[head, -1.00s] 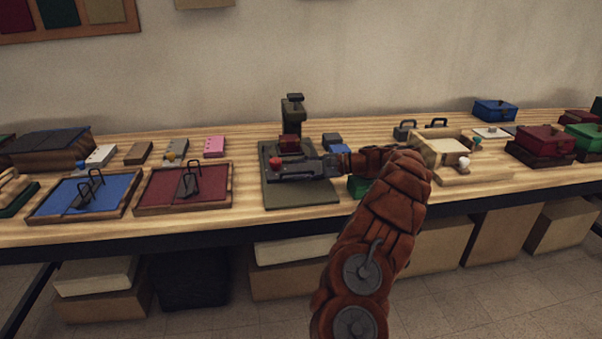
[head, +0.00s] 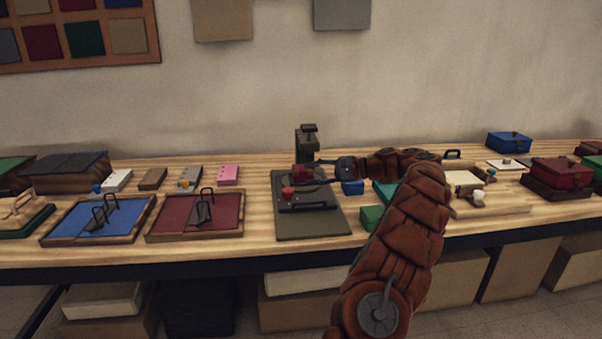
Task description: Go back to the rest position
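My arm rises from the bottom right and bends left over the workbench. My gripper (head: 335,167) points left, above the back right part of a dark press-like device (head: 315,222). A red block (head: 303,172) in the device shows just left of the fingertips; I cannot tell whether they touch it. The gripper is small and dark here, and its finger opening cannot be made out. A red knob (head: 287,193) and a dark bar handle (head: 308,207) show on the device, clear of the gripper. My forearm hides part of the bench to the right.
Blue (head: 85,226) and dark red (head: 185,222) trays with handled tools lie left. A green block (head: 371,217) and a blue block (head: 352,188) lie beside my arm. A light wooden box (head: 464,184) and lidded boxes (head: 560,172) stand right.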

